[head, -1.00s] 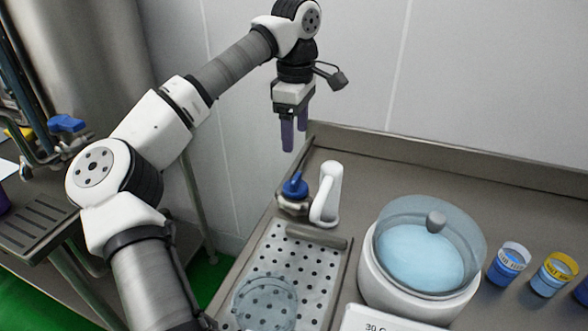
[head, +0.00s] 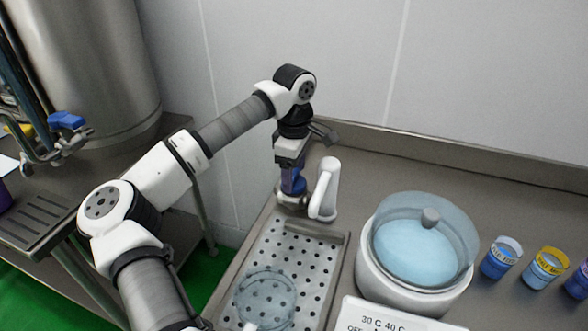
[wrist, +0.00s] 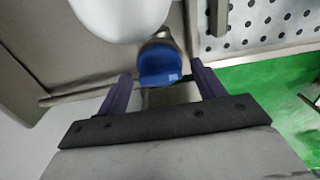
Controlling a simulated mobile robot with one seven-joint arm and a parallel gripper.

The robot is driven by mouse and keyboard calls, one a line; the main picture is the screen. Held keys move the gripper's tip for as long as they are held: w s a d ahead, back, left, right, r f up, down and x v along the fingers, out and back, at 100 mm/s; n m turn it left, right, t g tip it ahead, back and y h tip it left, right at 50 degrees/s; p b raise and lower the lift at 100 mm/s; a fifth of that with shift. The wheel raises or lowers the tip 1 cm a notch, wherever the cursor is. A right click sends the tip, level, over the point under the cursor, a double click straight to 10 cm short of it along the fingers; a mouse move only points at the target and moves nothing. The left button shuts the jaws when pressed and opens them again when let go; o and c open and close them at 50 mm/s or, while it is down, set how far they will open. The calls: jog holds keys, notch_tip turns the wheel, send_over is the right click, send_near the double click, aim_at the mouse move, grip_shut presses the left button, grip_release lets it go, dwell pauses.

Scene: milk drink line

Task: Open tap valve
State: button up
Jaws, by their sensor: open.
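The tap has a white spout (head: 325,190) standing at the back of the perforated drip tray (head: 268,243). Its blue valve handle (wrist: 160,64) shows in the wrist view, between the two purple fingers and just ahead of their tips. My gripper (wrist: 160,82) is open and empty, with a finger to each side of the handle. In the head view my gripper (head: 290,180) points down right at the tap valve and partly hides the handle. I cannot tell whether the fingers touch it.
A clear beaker (head: 265,297) stands on the drip tray. To the right are a white water bath (head: 395,285) with a clear lid and several small labelled cups (head: 501,258). Another blue-handled valve (head: 66,121) is at the far left by a steel tank (head: 100,60).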

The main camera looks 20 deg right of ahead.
jog(key=c, duration=1)
jog(key=n+b, duration=0.2)
jog(key=n, duration=0.1)
jog(key=n+b, duration=0.1)
jog(key=n, duration=0.2)
jog(key=shift+n+b, duration=0.35)
jog(key=shift+n, duration=0.05)
jog(key=n+b, duration=0.2)
jog(key=n, duration=0.4)
jog(key=shift+n, duration=0.3)
jog(key=o, duration=1)
